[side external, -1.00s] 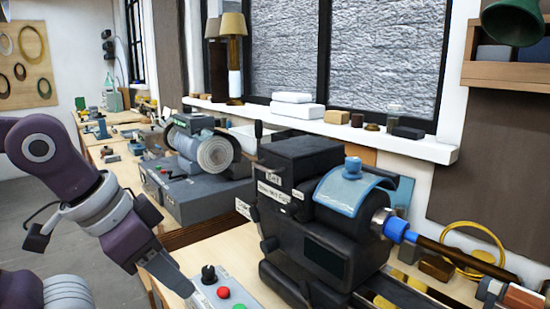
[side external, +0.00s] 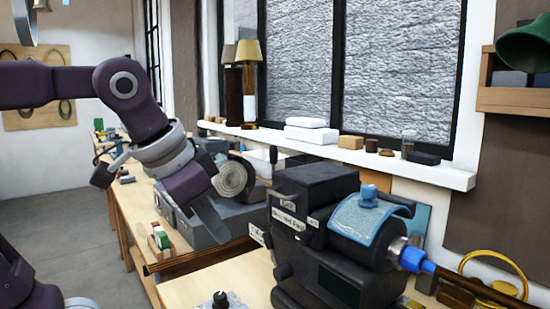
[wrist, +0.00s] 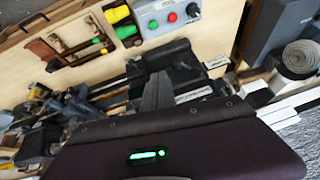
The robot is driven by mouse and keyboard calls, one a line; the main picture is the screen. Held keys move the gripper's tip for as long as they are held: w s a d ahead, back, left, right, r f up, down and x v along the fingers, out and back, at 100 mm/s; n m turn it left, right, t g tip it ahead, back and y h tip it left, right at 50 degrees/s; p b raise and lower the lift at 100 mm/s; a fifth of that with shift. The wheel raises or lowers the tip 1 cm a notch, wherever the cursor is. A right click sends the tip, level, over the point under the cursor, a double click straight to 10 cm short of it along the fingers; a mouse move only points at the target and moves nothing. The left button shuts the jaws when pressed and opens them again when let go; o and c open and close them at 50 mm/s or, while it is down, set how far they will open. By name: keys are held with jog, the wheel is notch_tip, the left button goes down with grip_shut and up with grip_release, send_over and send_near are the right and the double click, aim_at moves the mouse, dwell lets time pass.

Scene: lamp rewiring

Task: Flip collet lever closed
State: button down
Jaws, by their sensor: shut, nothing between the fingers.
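The black lathe headstock (side external: 312,185), with a blue curved cover (side external: 368,218), stands on the bench in the side view. A thin dark upright lever (side external: 273,157) shows at its back left top corner; I cannot tell for sure that it is the collet lever or which way it is set. A blue collar (side external: 412,259) holds a dark rod at the headstock's right. My gripper (side external: 215,224) is shut and empty, pointing down in the air left of the headstock, apart from it in the picture. In the wrist view, its fingers (wrist: 157,90) overlap the dark machine.
A grey control box (wrist: 180,14) with red and green buttons sits on the bench. Yellow and green items (wrist: 119,16) lie beside it. A grey machine with a coiled roll (side external: 234,178) stands behind my gripper. The windowsill (side external: 440,174) holds small boxes and jars.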

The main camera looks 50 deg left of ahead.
jog(key=w+a+r+y, duration=0.1)
jog(key=w+a+r, duration=0.2)
jog(key=w+r, duration=0.4)
jog(key=w+a+r+y, duration=0.2)
jog(key=w+a+r, duration=0.1)
jog(key=w+r, duration=0.5)
jog(key=shift+w+y, duration=0.3)
jog(key=shift+w, duration=0.45)
jog(key=shift+a, duration=0.1)
jog(key=x, duration=1)
jog(key=shift+f, duration=0.2)
jog(key=a, duration=0.2)
jog(key=shift+w+a+r, duration=0.2)
jog(key=shift+w+a, duration=0.1)
jog(key=shift+a, duration=0.05)
jog(key=shift+w+a, duration=0.1)
jog(key=shift+a, duration=0.5)
